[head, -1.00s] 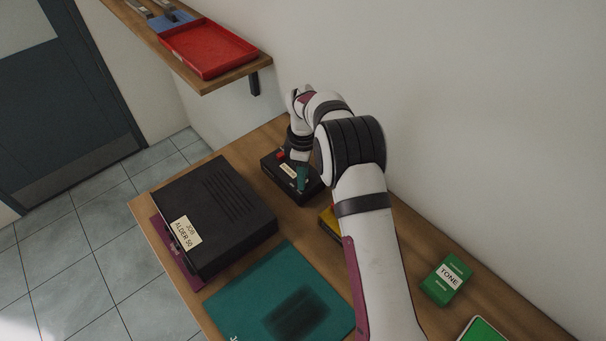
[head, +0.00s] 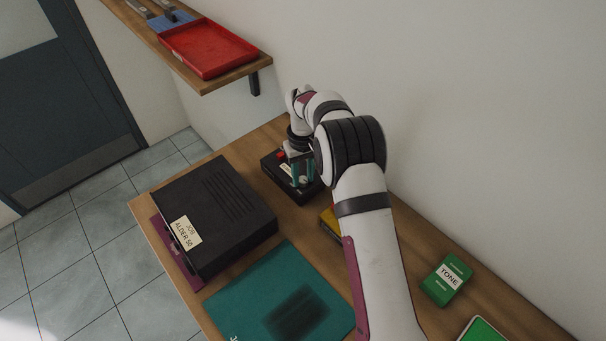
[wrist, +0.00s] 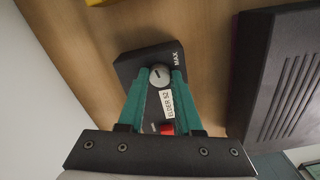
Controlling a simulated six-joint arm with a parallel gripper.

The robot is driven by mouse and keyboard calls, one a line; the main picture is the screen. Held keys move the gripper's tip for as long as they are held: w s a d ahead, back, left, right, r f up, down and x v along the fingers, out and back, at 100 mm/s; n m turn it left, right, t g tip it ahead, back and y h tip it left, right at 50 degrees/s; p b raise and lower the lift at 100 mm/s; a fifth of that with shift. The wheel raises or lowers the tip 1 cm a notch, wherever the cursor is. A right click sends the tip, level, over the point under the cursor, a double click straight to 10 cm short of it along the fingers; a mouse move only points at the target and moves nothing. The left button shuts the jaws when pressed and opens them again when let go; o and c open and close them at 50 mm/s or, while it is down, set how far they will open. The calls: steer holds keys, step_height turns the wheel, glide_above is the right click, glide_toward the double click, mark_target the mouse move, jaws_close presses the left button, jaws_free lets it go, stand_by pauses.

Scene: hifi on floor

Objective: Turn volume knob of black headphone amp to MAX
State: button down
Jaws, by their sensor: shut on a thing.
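The small black headphone amp (head: 273,168) sits on the wooden bench by the wall. In the wrist view its black body (wrist: 130,68) carries a white label (wrist: 168,103) reading about "ELDER 52", a red part and a "MAX" mark (wrist: 177,58) near one corner. The round silver volume knob (wrist: 160,74) has a dark pointer line; the line does not clearly aim at the MAX mark. My gripper (wrist: 161,78) has its teal fingers on both sides of the knob, shut on it. In the head view my gripper (head: 302,176) stands over the amp and hides part of its top.
A large black box (head: 225,205) labelled "ALDER 50" stands close by. A yellow box (head: 329,222) sits partly behind my arm. A teal mat (head: 245,290) and a green "TONE" box (head: 446,280) lie nearer. A shelf with a red tray (head: 208,48) hangs above.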

mark_target(303, 179)
steer(key=m, duration=0.4)
steer(key=shift+m, duration=2)
steer(key=c, duration=0.6)
jaws_free()
step_height(303, 179, up, 16)
steer(key=shift+f, duration=0.1)
